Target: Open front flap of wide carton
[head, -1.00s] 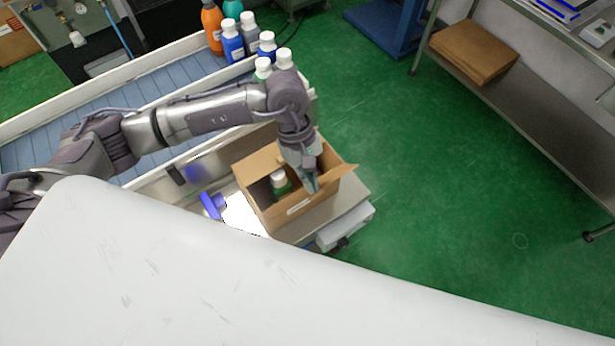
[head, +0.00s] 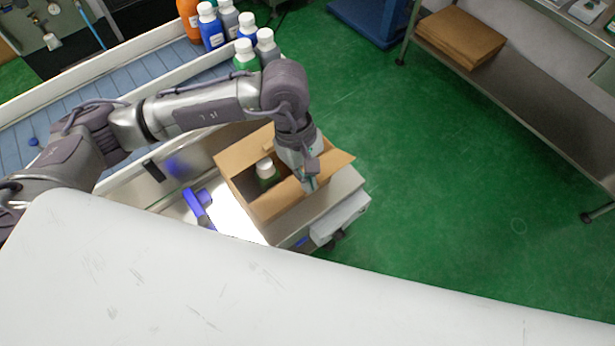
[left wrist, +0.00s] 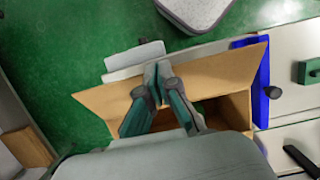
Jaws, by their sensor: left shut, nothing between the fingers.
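The open carton (head: 285,205) stands on a light station top in the head view. A green bottle with a white cap (head: 266,170) stands inside. A side flap (head: 338,160) sticks out at the right. My left gripper (head: 309,186) is shut and empty, pointing down at the carton's near side. In the left wrist view, the shut fingertips (left wrist: 158,72) overlap a broad tan front flap (left wrist: 215,75), which slopes outward from the opening. I cannot tell whether they touch it. My gripper hides part of the opening. My right gripper is out of view.
Several bottles (head: 228,30) stand on the conveyor behind my left arm. A metal shelf (head: 520,100) with flat brown cartons (head: 460,37) is at the right. The green floor between is clear.

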